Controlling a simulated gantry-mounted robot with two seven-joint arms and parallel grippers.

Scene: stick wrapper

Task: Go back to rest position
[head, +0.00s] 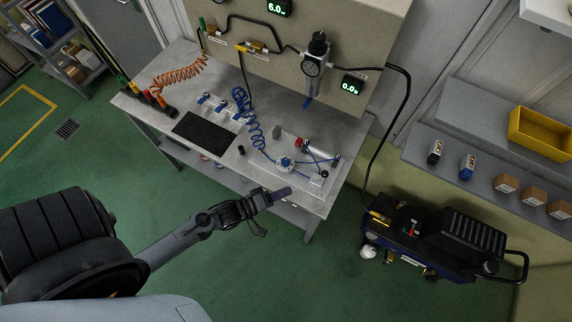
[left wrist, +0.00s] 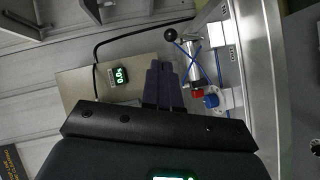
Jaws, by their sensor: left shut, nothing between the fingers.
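My left gripper (head: 281,193) is shut with nothing in it, above the front right part of the workbench in the head view. In the left wrist view its dark fingers (left wrist: 163,75) lie side by side, closed. The workbench (head: 290,208) carries a pneumatic assembly (head: 287,163) with a cylinder, blue tubing and a round blue-and-white part. The assembly is behind the gripper and apart from it in the head view; it also shows in the left wrist view (left wrist: 212,98). My right gripper is in neither view.
A black mat (head: 203,133), small fittings and a coiled blue hose (head: 250,118) lie on the bench. A panel with gauges (head: 312,68) stands behind. A compressor (head: 425,235) is on the floor at right, below a shelf with a yellow bin (head: 540,133). Green floor is clear in front.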

